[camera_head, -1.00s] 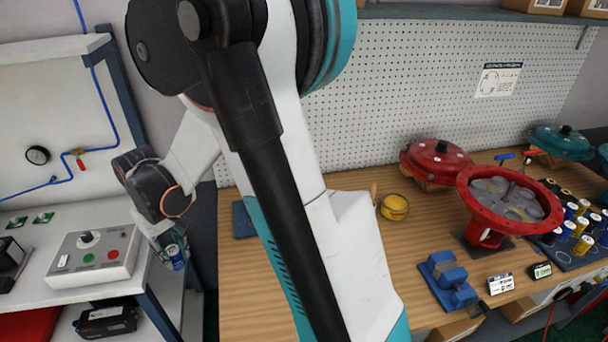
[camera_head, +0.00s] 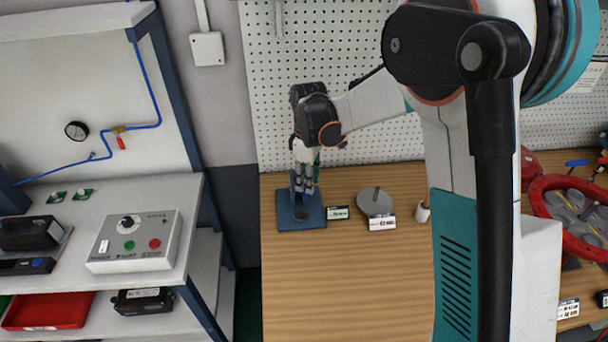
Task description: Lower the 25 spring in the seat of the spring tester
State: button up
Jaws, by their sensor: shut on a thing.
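The spring tester (camera_head: 287,222) is a blue stand at the far left of the wooden bench, with a flat base and an upright at its back. A dark round seat (camera_head: 301,214) shows on its base. My gripper (camera_head: 305,188) points down just above the tester, in front of its upright. It is shut on the spring, which is small and mostly hidden between the fingers at this distance. I cannot read its marking. The fingertips appear slightly above and behind the visible seat; the exact gap and alignment cannot be told.
A grey round plate with a post (camera_head: 376,203), a label card (camera_head: 338,213) and a small white cup (camera_head: 423,212) stand right of the tester. The bench front is clear. A control box (camera_head: 135,242) sits on the left table.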

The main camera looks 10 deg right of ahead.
jog(key=shift+w+a+f+n+b, duration=0.1)
jog(key=shift+a+f+n+b, duration=0.25)
jog(key=shift+f+b, duration=0.6)
jog(key=shift+w+a+f+n+b, duration=0.15)
jog(key=shift+a+f+n+b, duration=0.25)
jog(key=shift+f, duration=1.1)
jog(key=shift+w+a+f+n+b, duration=0.15)
jog(key=shift+f+n+b, duration=0.1)
jog(key=shift+f+b, duration=0.75)
jog(key=shift+f+b, duration=0.9)
jog(key=shift+f, duration=0.9)
jog(key=o, duration=1.2)
jog(key=shift+c, duration=0.2)
jog(key=shift+r, duration=0.1)
